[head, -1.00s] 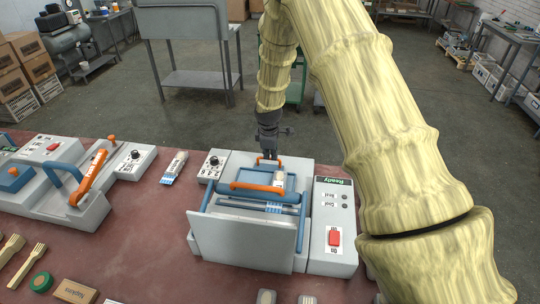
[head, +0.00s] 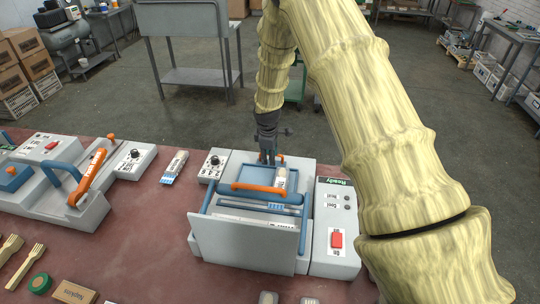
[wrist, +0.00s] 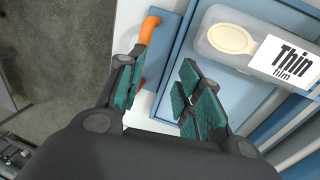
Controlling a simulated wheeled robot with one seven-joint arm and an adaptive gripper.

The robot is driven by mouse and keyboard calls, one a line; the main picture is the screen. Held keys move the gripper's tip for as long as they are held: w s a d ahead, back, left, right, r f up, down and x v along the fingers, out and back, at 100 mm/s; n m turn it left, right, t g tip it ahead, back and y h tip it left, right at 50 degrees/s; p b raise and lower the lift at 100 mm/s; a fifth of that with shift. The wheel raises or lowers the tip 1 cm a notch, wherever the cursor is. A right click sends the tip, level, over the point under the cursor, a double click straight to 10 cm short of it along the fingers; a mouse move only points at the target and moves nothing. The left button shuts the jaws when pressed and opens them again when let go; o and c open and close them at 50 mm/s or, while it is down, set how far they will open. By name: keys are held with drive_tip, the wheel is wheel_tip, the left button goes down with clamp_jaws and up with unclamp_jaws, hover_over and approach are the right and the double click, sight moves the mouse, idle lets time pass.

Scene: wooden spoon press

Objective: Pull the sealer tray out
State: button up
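The sealer (head: 306,180) stands mid-table in the head view, with a blue frame and an orange-gripped bar (head: 258,190). Its blue tray (wrist: 238,98) shows in the wrist view, with a clear pack (wrist: 225,38) holding a wooden spoon and labelled "Thin film" on it. The tray's orange handle (wrist: 148,38) is at its outer edge, on the far side of the sealer in the head view. My gripper (wrist: 158,92) is open above this edge. The handle lies between the fingers, close to the left one; contact cannot be told.
A control panel (head: 334,215) reading "Ready", with a red switch, stands right of the sealer. A dial box (head: 213,165) and a small pack (head: 174,166) are to its left. Another press (head: 70,190) stands farther left. Open floor lies beyond the table's far edge.

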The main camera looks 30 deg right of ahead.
drive_tip(key=shift+a+r+p, duration=0.1)
drive_tip(key=shift+r+p, duration=0.45)
drive_tip(key=shift+r, duration=0.1)
wheel_tip(320, 180, up, 11)
drive_tip(key=s+a+p, duration=0.1)
drive_tip(key=p, duration=0.5)
drive_tip(key=shift+s+f, duration=0.15)
drive_tip(key=shift+s, duration=0.25)
idle(0.4)
drive_tip(key=shift+a+p, duration=0.1)
drive_tip(key=shift+p, duration=0.2)
wheel_tip(320, 180, up, 12)
hover_over(268, 171)
drive_tip(key=s+a, duration=0.1)
drive_tip(key=s, duration=0.1)
drive_tip(key=shift+w+f, duration=0.1)
idle(0.4)
drive_tip(key=shift+f, duration=0.15)
drive_tip(key=shift+w+d+f+b, duration=0.8)
drive_tip(key=shift+f+b, duration=1.25)
drive_tip(key=shift+f, duration=1.9)
drive_tip(key=shift+w+d+f+b, duration=0.5)
drive_tip(key=shift+w+f+b, duration=1.15)
drive_tip(key=shift+f, duration=2.3)
drive_tip(key=shift+w+d+f+b, duration=0.55)
drive_tip(key=shift+f+b, duration=1.95)
drive_tip(key=shift+f, duration=1.45)
drive_tip(key=shift+s+d, duration=0.1)
